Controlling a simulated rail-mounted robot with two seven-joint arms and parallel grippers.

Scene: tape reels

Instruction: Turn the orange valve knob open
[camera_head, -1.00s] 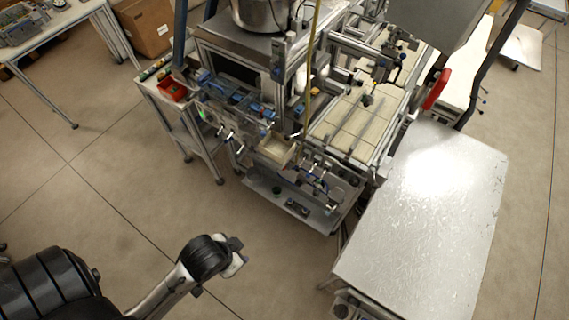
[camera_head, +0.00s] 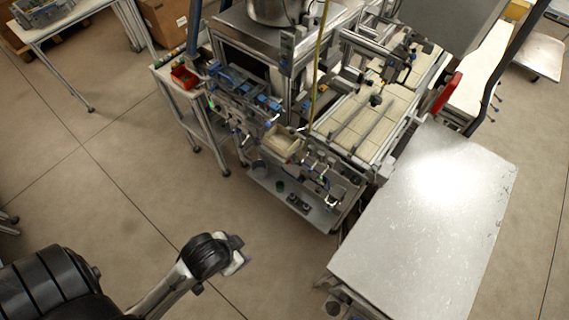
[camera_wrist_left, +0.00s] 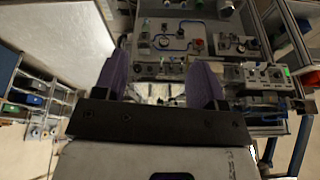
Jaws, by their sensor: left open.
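My left gripper (camera_head: 236,259) hangs over bare floor in front of the machine (camera_head: 255,103) in the head view. In the left wrist view its two purple fingers (camera_wrist_left: 161,78) are spread apart with nothing between them. Beyond the fingers, the wrist view shows a panel (camera_wrist_left: 175,68) with blue tubing and small fittings. A small reddish-orange spot (camera_wrist_left: 197,43) on this panel may be the valve knob; it is too small to be sure. No orange knob stands out clearly in the head view. My right gripper is not in view.
A bare metal table (camera_head: 430,220) stands right of the machine. A red bin (camera_head: 184,77) sits on a side shelf at the machine's left. A low tray (camera_head: 262,180) juts from the machine's front. The floor (camera_head: 120,190) at left is open.

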